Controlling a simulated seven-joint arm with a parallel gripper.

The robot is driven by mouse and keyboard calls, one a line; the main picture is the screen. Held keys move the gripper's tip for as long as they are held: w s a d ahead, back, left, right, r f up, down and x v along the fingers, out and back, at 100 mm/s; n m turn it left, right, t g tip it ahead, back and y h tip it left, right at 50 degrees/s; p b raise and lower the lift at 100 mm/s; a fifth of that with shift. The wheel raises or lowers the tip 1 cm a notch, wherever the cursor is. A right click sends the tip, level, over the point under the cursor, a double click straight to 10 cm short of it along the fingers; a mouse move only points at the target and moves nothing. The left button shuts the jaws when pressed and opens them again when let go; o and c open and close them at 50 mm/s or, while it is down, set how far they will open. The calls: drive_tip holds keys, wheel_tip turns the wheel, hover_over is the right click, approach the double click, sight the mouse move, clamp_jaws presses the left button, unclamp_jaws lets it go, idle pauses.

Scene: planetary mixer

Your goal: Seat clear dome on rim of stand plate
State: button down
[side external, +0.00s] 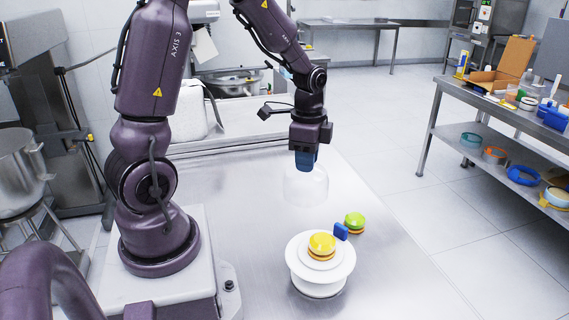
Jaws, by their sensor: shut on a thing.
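My gripper (306,162) is shut at the top of the clear dome (306,189), which hangs upright in the air; its knob is hidden between the blue fingers. The white stand plate (293,257) stands on the metal table, lower and a little to the right in the picture. A yellow-topped layered item (322,243) sits on the middle of the plate. The dome is apart from the plate and its rim. The dome's lower edge is faint against the table.
A green-topped layered item (355,220) and a blue block (341,231) are right behind the plate, on the table (400,285). The table is clear to the right and front. A shelf unit (500,110) with bowls and boxes stands apart at right.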

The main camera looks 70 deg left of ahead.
drive_tip(key=s+d+r+m, duration=0.1)
drive_tip(key=d+r+m, duration=0.2)
drive_tip(key=d, duration=1)
drive_tip(key=shift+r+m, duration=0.4)
drive_tip(key=shift+r, duration=0.5)
drive_tip(key=shift+a+f, duration=0.1)
drive_tip(key=shift+f, duration=2.4)
drive_tip(key=shift+f, duration=2.7)
drive_tip(key=c, duration=0.9)
unclamp_jaws()
drive_tip(key=shift+r, duration=0.1)
